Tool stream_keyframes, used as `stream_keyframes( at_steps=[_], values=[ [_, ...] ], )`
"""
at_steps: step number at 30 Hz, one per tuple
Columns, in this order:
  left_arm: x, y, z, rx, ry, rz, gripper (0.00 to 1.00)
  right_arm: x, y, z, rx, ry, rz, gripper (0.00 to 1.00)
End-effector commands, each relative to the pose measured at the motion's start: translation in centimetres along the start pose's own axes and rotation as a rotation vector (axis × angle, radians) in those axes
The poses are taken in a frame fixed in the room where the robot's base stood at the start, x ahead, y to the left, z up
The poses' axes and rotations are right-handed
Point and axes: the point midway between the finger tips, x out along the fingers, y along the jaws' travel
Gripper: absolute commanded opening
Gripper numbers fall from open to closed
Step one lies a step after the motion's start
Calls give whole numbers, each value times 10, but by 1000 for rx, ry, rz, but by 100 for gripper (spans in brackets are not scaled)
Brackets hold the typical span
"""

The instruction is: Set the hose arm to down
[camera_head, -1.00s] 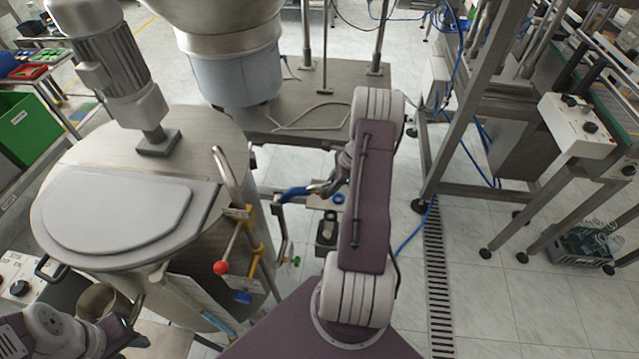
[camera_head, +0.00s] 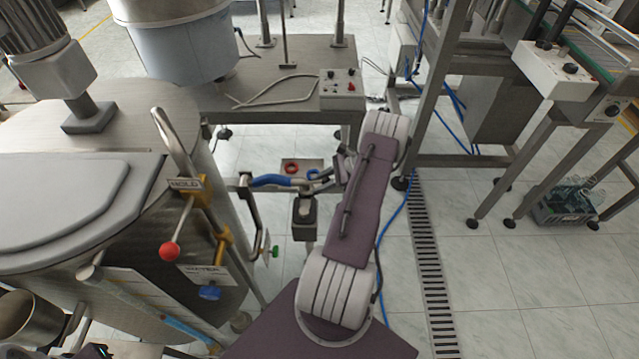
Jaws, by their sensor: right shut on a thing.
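A bar with a blue grip (camera_head: 272,181), which looks like the hose arm, sticks out to the right from a bent steel pipe (camera_head: 262,225) beside the tank. It lies roughly level in the picture. My right gripper (camera_head: 318,183) is shut on its right end; the finger contact is small and partly hidden by my own wrist. Only a dark sliver of my left gripper or wrist (camera_head: 95,351) shows at the bottom left edge, and its jaws cannot be made out.
The steel tank (camera_head: 150,100) fills the left, with a red ball lever (camera_head: 170,252), a HOLD tag (camera_head: 185,184) and a blue knob (camera_head: 210,292). A steel bench (camera_head: 290,97) with a control box (camera_head: 341,88) stands behind.

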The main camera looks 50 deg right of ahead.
Motion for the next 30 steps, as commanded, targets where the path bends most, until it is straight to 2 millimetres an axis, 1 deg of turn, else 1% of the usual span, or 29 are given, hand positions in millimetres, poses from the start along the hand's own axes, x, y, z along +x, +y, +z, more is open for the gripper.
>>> stream_keyframes(
  at_steps=[2,14,15,16,23,25,26,30],
  values=[
    [2,0,0,0,0,0,36,3,1,-1,-1,-2,3,0],
    [2,0,0,0,0,0,36,4,1,-1,-1,-2,4,0],
    [2,0,0,0,0,0,36,3,1,-1,-1,-2,4,37],
    [2,0,0,0,0,0,36,3,1,-1,-1,-2,4,45],
    [2,0,0,0,0,0,36,2,0,-1,0,0,2,46],
    [1,0,0,0,0,0,36,-1,0,-1,-1,1,0,46],
    [1,0,0,0,0,0,36,-5,0,-1,-1,1,0,46],
    [-3,0,0,0,0,0,36,-34,-1,0,-2,2,-2,46]
  ],
)
